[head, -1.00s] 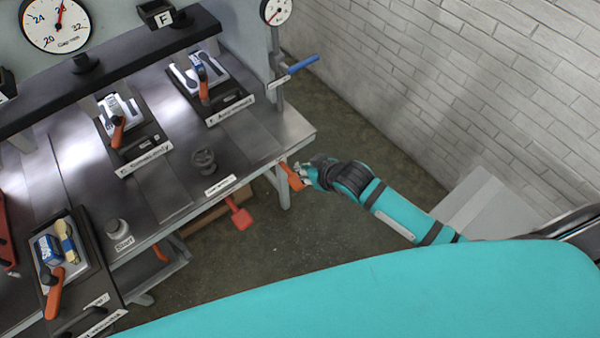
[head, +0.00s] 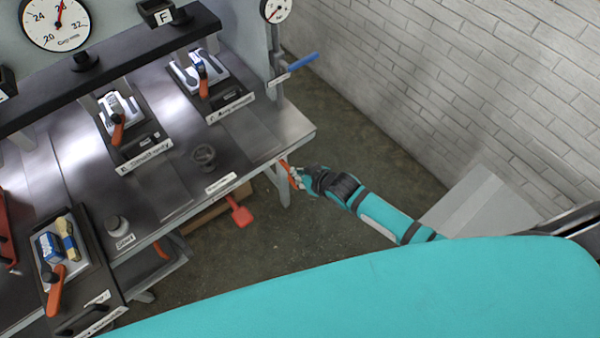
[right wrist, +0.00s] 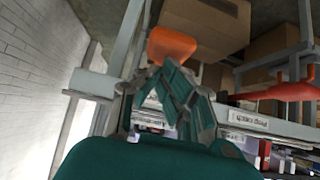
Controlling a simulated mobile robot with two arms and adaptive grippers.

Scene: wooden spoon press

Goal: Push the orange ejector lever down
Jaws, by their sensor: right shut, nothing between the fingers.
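The orange ejector lever (head: 286,167) sticks out from the front edge of the bench near its right corner. In the right wrist view its broad orange end (right wrist: 172,45) is just beyond the fingertips. My right gripper (head: 297,178) is at the lever's outer end and partly covers it. In the right wrist view the fingers (right wrist: 163,76) are closed together with nothing between them. They look touching or very close to the lever; contact is not clear. My left gripper is not in view.
A red paddle lever (head: 240,212) hangs from the bench front, left of the orange one. The metal bench (head: 225,150) carries several fixtures with orange handles. A blue-handled lever (head: 302,63) stands at the back right. Cardboard boxes (right wrist: 205,27) sit beneath.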

